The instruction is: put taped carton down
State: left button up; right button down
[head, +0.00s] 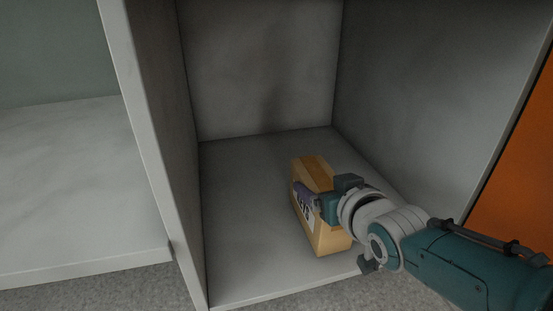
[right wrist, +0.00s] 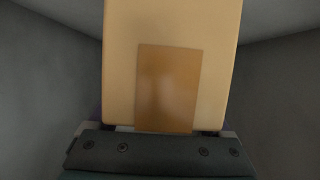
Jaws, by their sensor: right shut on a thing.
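The taped carton (head: 329,239) is a tan box with a brown tape strip and a dark printed label on its side. It is inside a grey open compartment (head: 245,225), low over or on its floor; I cannot tell whether it touches. My right gripper (head: 318,205) is shut on the carton from the right side, and its fingers are mostly hidden. In the right wrist view the carton (right wrist: 120,60) fills the middle, with its tape strip (right wrist: 168,88) facing the camera. My left gripper is not in view.
The compartment has a left wall (head: 150,130), a back wall (head: 262,75) and a right wall (head: 425,95) close to my right arm. Its floor is clear left of the carton. Another empty shelf (head: 70,190) lies to the left, and an orange panel (head: 515,190) stands at the right.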

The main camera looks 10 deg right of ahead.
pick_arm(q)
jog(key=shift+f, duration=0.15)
pick_arm(e)
jog(key=shift+f, duration=0.1)
jog(key=shift+c, duration=1.1)
grip_release()
jog(key=shift+f, duration=0.2)
jog(key=shift+o, duration=1.1)
jog(key=shift+w, duration=0.1)
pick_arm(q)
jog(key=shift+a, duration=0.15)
pick_arm(e)
jog(key=shift+r, duration=0.15)
